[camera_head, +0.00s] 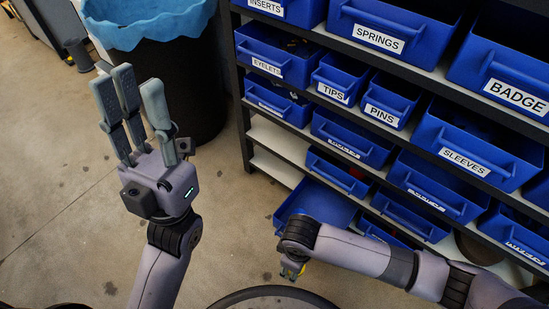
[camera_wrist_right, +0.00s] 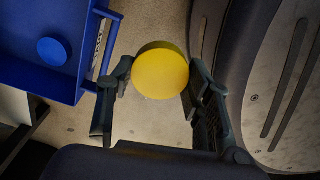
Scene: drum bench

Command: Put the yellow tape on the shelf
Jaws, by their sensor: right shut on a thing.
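The yellow tape (camera_wrist_right: 161,73) is a round disc between the two fingers of my right gripper (camera_wrist_right: 158,84) in the right wrist view. The fingers are shut on its sides, and it is held above the floor.
The shelf carries several labelled blue bins, with bare boards at its lower left. A blue bin (camera_head: 318,203) sticks out low beside my right arm. In the wrist view a blue bin (camera_wrist_right: 35,73) holds a blue disc (camera_wrist_right: 54,52). A black trash can (camera_head: 190,85) stands behind my left gripper.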

